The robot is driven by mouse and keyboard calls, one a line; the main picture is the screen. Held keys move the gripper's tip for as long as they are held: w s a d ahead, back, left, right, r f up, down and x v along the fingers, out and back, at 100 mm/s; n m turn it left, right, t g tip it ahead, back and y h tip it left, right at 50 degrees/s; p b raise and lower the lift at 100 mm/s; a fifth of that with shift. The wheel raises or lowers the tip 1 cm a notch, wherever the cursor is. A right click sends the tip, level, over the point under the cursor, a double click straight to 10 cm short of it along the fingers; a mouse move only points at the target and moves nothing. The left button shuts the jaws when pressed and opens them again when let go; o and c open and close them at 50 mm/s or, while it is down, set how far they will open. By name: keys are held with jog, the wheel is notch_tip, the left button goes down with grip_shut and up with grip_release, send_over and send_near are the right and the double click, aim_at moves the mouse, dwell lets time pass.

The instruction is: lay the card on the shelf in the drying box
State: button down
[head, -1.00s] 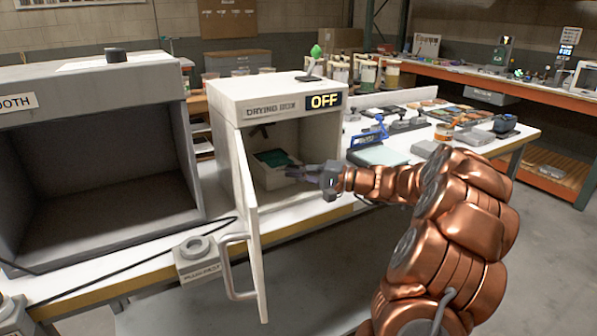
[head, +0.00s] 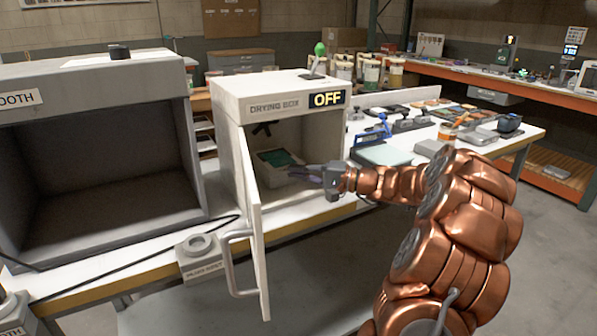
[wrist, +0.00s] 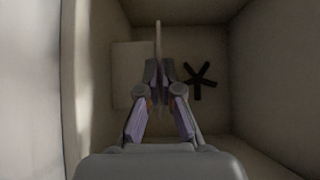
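The drying box (head: 284,109) stands with its door open. Inside it is a pale block-like shelf (head: 287,180), which also shows in the wrist view (wrist: 132,80). The teal card (head: 277,158) is flat over the shelf top. In the wrist view it is a thin pale edge-on strip (wrist: 158,38). My gripper (head: 302,170) reaches into the box mouth from the right. In the wrist view its fingertips (wrist: 158,72) close on the card's near edge. The card is level with the shelf's top edge; I cannot tell whether they touch.
The open door (head: 250,225) with its handle juts forward left of my gripper. A black fan (wrist: 198,80) is on the box's back wall. A dark booth (head: 100,165) stands left. A blue-clamped board (head: 382,153) and small tools lie right of the box.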

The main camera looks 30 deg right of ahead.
jog(key=shift+f, duration=0.25)
jog(key=c, duration=0.8)
grip_release()
jog(key=shift+c, duration=0.2)
jog(key=shift+s, duration=0.1)
jog(key=s+b, duration=0.4)
jog(key=s, duration=0.4)
jog(key=shift+s+a, duration=0.4)
dwell(0.7)
dwell(0.5)
